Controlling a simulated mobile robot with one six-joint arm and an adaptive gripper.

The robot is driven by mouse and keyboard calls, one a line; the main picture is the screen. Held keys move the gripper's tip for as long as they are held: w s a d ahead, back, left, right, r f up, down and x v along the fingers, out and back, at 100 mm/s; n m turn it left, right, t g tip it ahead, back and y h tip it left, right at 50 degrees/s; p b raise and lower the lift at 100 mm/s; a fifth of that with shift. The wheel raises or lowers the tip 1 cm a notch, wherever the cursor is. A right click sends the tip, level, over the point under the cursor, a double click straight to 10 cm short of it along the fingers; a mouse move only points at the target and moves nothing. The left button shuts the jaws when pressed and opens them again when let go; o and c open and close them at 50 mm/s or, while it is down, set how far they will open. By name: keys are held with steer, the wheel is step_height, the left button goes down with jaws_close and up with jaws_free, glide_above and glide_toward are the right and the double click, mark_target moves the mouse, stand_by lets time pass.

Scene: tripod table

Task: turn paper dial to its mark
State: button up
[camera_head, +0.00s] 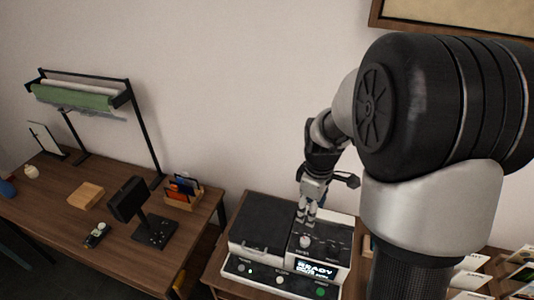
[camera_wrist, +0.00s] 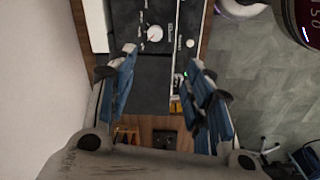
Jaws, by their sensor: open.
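A machine with a white body and black top (camera_head: 262,222) stands on a wooden table. On its black control panel sits a pale round dial (camera_head: 305,241), which also shows in the wrist view (camera_wrist: 154,33). Its label and mark are too small to read, so I cannot tell surely that it is the paper dial. My gripper (camera_head: 306,214) hangs over the machine, just behind the dial in the head view. In the wrist view its blue-padded fingers (camera_wrist: 162,62) are apart with nothing between them, and the dial lies beyond the fingertips.
More small knobs (camera_head: 332,245) sit right of the dial. A desk (camera_head: 62,203) at left holds a black stand (camera_head: 127,200) and a card box (camera_head: 183,194). The wall is behind.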

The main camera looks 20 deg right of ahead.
mark_target(306, 241)
steer(key=shift+n, duration=0.4)
steer(key=f+b, duration=0.1)
steer(key=f, duration=0.5)
steer(key=w+d+f, duration=0.1)
steer(key=f, duration=0.5)
steer(key=f+b, duration=0.1)
steer(key=f, duration=0.6)
steer(key=shift+w+d+b, duration=0.15)
steer(key=shift+w+b, duration=0.1)
steer(key=shift+b, duration=0.05)
steer(key=shift+r, duration=0.1)
steer(key=shift+c, duration=0.3)
steer(key=c, duration=1)
